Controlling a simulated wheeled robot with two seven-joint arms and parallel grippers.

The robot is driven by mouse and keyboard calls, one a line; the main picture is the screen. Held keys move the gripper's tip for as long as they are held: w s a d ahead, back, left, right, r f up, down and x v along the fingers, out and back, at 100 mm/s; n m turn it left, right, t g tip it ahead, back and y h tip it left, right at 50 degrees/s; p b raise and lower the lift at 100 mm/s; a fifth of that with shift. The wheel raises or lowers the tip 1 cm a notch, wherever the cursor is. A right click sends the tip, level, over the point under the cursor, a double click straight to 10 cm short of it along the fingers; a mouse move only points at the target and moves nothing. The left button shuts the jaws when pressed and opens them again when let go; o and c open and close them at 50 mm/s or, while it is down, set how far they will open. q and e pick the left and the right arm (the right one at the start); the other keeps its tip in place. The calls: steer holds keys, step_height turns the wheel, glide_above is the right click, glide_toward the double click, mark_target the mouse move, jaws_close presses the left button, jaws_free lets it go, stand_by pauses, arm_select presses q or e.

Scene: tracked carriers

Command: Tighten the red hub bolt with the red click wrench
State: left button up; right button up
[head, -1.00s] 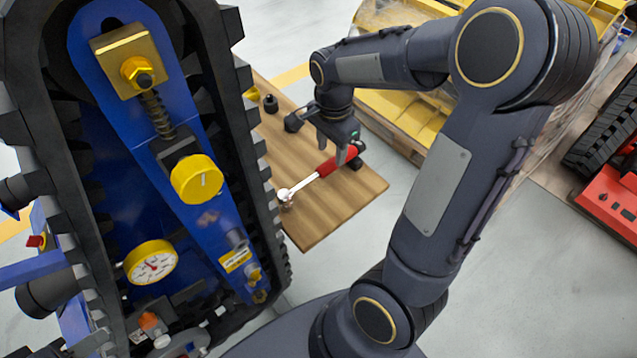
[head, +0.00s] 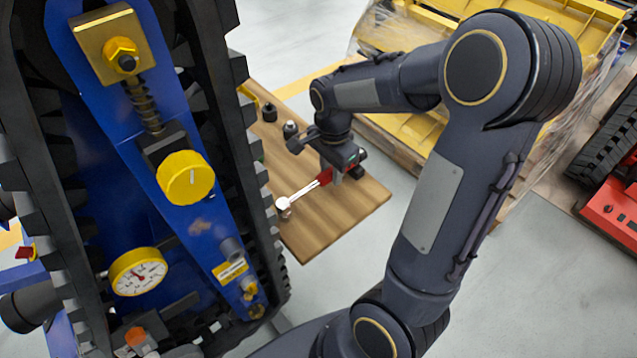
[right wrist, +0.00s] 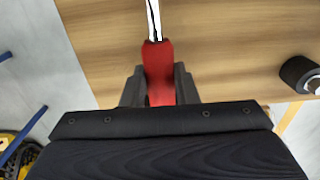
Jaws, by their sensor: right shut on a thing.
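The red click wrench (head: 303,190) lies along the wooden table top, its silver ratchet head pointing left toward the tracked carrier. My right gripper (head: 336,174) is shut on the wrench's red handle. In the right wrist view the red handle (right wrist: 158,68) sits between the dark fingers of my right gripper (right wrist: 160,88), its silver shaft leading away over the wood. I cannot tell whether the wrench touches the table. The red hub bolt cannot be made out for certain; a small red part (head: 25,252) shows at the carrier's left. My left gripper is not in view.
The blue tracked carrier (head: 150,130), with yellow knob (head: 185,178) and gauge (head: 138,271), stands close left of the wooden table (head: 335,222). Black sockets (head: 269,112) stand at the table's back. A yellow pallet load (head: 400,120) is behind; the table's front right is clear.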

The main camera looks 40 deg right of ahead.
steer(key=shift+r, duration=0.1)
jaws_close()
step_height(320, 180, up, 7)
steer(key=p, duration=0.6)
steer(key=shift+p, duration=0.3)
steer(key=shift+w, duration=0.1)
